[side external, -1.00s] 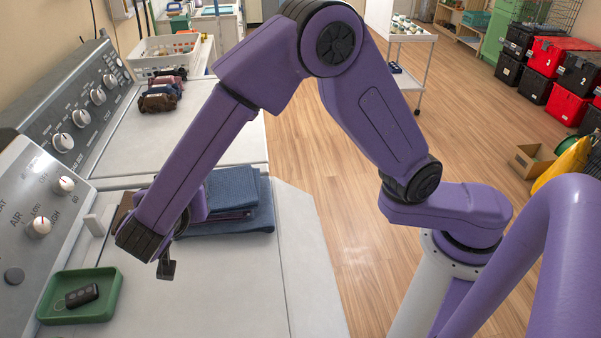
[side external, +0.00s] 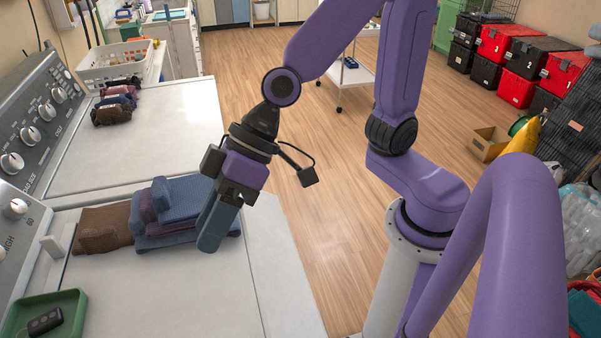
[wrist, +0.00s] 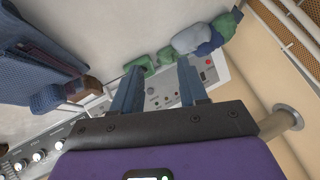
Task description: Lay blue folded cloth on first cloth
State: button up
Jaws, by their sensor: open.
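A stack of folded blue and purple cloths (side external: 178,205) lies on the white machine top, with a small blue roll on its upper left. A brown cloth (side external: 105,230) lies flat just left of the stack. My gripper (side external: 208,243) hangs tilted in front of the stack's right side and hides part of it. Whether it touches the stack is unclear in the side view. In the wrist view my gripper (wrist: 160,66) has its two blue-grey fingers apart with nothing between them. The blue stack (wrist: 35,45) shows there at upper left, with the brown cloth (wrist: 94,86) beside it.
A green tray (side external: 72,306) with a dark key fob sits at lower left. Several rolled cloths (side external: 113,102) lie on the farther machine top, near a white basket (side external: 118,62). The grey control panel (side external: 40,110) rises along the left. The machine top in front of the stack is clear.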

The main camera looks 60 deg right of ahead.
jog(key=s+d+f+n+g+h, duration=0.1)
jog(key=s+d, duration=0.4)
jog(key=d, duration=0.6)
jog(key=s+d+f+n+g+h, duration=0.1)
jog(key=s+d+f+n+h, duration=0.2)
jog(key=d+h, duration=0.3)
jog(key=s+d, duration=0.1)
jog(key=d, duration=0.4)
jog(key=shift+s+d+f+h, duration=0.15)
jog(key=shift+s+h, duration=0.15)
jog(key=shift+s, duration=0.05)
